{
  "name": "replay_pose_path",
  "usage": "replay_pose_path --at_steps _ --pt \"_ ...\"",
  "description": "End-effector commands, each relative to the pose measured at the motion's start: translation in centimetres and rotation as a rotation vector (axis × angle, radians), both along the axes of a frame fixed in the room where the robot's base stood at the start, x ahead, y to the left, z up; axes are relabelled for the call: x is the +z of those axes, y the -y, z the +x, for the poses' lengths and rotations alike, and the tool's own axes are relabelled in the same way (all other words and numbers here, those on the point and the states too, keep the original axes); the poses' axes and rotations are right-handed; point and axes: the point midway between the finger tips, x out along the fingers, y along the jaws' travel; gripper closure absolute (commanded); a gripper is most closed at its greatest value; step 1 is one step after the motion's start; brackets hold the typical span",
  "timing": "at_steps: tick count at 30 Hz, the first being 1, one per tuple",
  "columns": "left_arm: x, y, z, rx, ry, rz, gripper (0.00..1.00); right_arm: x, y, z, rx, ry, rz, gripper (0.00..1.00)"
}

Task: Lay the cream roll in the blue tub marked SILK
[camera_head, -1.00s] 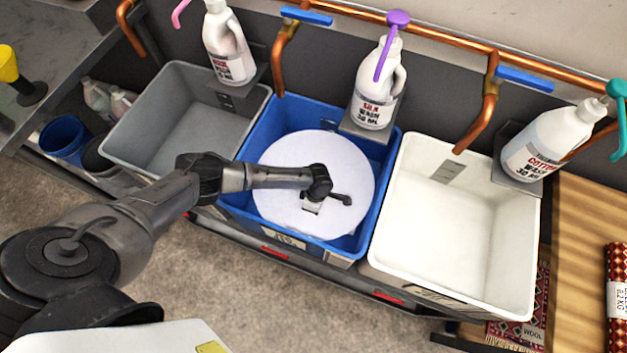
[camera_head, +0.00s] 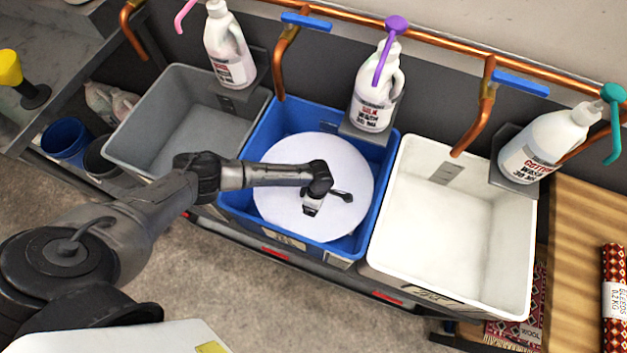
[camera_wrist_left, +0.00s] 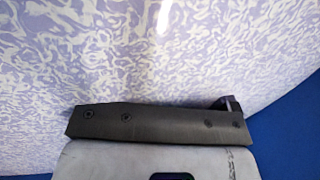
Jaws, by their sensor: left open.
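The blue tub (camera_head: 231,199) stands in the middle of the row, below a bottle marked SILK (camera_head: 374,88). A large pale round layer (camera_head: 285,155) fills most of it. In the left wrist view this layer (camera_wrist_left: 140,50) has a mottled white and lavender surface and a curved edge against blue. I cannot tell whether it is foam or cloth. My left gripper (camera_head: 328,203) is over this layer, inside the tub's outline, open, with nothing visible in it. Its contact with the layer is unclear. I see no separate cream roll. My right gripper is out of view.
A grey tub (camera_head: 122,153) stands left and a white tub (camera_head: 392,200) right; both look empty of rolls. A copper rail (camera_head: 440,41) with down-curved pipes runs behind. A COTTON bottle (camera_head: 545,145) is at right. A red patterned roll (camera_head: 613,260) lies on the wooden slats (camera_head: 580,235).

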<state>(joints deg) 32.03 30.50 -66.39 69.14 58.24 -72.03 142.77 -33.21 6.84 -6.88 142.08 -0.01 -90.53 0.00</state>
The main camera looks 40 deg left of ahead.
Motion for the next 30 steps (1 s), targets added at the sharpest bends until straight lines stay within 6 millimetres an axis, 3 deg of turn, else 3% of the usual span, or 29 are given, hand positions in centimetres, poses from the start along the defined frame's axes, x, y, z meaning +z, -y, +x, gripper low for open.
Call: replay_pose_path --at_steps 1,3,12,19,30 --pt "1.6 -0.1 0.2 -0.001 0.001 -0.001 0.15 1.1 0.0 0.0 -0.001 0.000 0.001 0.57" --pt "2.9 -0.2 0.5 0.000 0.001 -0.001 0.15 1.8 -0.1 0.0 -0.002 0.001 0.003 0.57" --pt "7.5 -0.5 1.6 -0.001 0.002 -0.002 0.15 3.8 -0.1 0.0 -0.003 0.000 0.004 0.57" --pt "9.1 -0.6 2.0 -0.002 0.001 -0.001 0.15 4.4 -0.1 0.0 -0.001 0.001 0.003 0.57" --pt "9.3 -0.7 2.0 -0.001 0.000 0.000 0.15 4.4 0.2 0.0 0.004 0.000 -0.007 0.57"
